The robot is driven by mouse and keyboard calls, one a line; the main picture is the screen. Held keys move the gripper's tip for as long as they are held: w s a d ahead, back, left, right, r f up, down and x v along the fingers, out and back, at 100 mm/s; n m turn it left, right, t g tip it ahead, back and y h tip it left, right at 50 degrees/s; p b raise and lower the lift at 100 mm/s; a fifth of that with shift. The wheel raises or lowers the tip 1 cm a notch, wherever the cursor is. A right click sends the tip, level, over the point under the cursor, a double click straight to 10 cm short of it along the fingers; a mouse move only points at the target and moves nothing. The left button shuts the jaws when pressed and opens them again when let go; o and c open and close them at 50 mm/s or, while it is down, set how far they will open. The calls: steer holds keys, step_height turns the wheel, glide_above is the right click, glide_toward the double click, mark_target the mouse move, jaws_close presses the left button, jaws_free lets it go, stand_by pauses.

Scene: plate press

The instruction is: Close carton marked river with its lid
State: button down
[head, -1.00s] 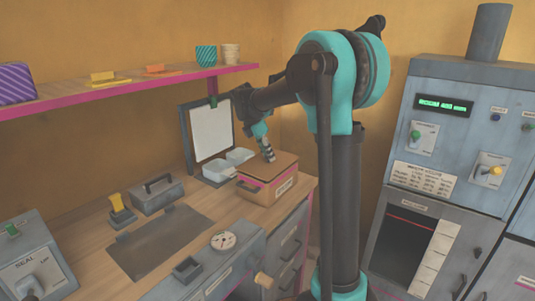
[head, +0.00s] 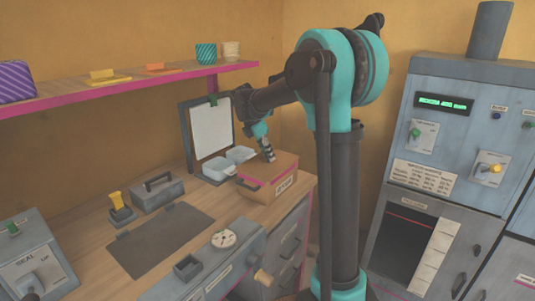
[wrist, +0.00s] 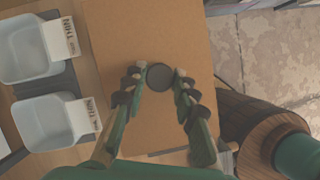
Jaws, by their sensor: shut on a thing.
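My gripper (head: 268,156) is shut on the round dark knob (wrist: 160,76) of a flat brown lid (wrist: 150,35). In the head view the lid (head: 285,163) lies over a brown carton (head: 264,192) with a pink band, at the far right of the bench. The lid appears level and roughly lined up with the carton; whether it is fully seated I cannot tell. A pale label (head: 285,184) is on the carton's front, but its writing is too small to read. In the wrist view the lid hides the carton's inside.
Two white trays (wrist: 28,50) (wrist: 50,120) with labelled tabs sit left of the lid. A clipboard-like panel (head: 211,130) stands behind them. A shelf (head: 130,88) runs along the wall above. The bench's left part holds a handled grey block (head: 157,193) and a dark mat (head: 160,240).

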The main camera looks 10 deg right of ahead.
stand_by(0.4)
steer(key=c, duration=1.1)
jaws_free()
steer(key=o, duration=0.5)
steer(key=shift+c, duration=0.2)
steer(key=shift+r, duration=3.45)
